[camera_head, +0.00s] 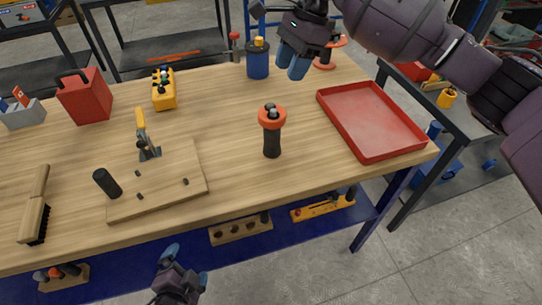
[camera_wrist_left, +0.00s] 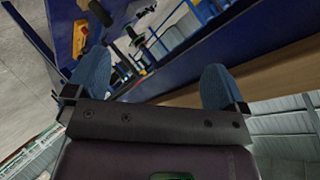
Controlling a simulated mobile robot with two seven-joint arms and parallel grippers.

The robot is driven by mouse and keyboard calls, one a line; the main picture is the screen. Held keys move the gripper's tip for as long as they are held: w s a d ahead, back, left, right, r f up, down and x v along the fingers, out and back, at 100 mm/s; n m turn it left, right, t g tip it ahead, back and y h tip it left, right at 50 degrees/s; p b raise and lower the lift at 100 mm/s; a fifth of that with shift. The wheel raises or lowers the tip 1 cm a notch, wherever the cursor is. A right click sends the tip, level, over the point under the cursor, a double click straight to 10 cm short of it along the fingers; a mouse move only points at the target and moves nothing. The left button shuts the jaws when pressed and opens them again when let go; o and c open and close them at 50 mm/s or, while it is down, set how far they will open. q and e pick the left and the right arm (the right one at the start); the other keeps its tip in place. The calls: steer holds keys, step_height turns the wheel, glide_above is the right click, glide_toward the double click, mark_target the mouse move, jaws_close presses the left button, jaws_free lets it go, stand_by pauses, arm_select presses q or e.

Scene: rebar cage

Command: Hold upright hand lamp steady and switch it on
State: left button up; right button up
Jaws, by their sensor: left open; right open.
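The hand lamp (camera_head: 272,140) stands upright on the wooden workbench, with a black handle and an orange head with a small knob on top. Nothing is touching it. My left gripper (camera_head: 186,265) is open and empty, low in front of the bench's front edge, left of the lamp. Its blue fingertips also show in the left wrist view (camera_wrist_left: 153,80), spread apart with nothing between them; I cannot make out the lamp there. My right gripper (camera_head: 292,63) is open, above the far part of the bench, beyond the lamp.
A red tray (camera_head: 330,110) lies right of the lamp. A wooden board with a toggle clamp (camera_head: 185,160) lies to its left, with a brush (camera_head: 36,205) further left. A blue container (camera_head: 258,62), yellow box (camera_head: 164,92) and red can (camera_head: 84,97) stand behind. Bench around the lamp is clear.

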arm_select(q)
steer(key=d+r+m+t+h, duration=0.1)
steer(key=d+r+m+t, duration=0.35)
steer(key=d+m, duration=0.8)
steer(key=m+t, duration=0.2)
steer(key=m, duration=1.1)
glide_toward(272, 133)
steer(key=w, duration=0.3)
steer(key=shift+n+g, duration=0.25)
steer(key=w, duration=1)
steer(key=shift+d+r, duration=0.2)
steer(key=shift+r, duration=0.05)
steer(key=c, duration=1.2)
arm_select(e)
jaws_close()
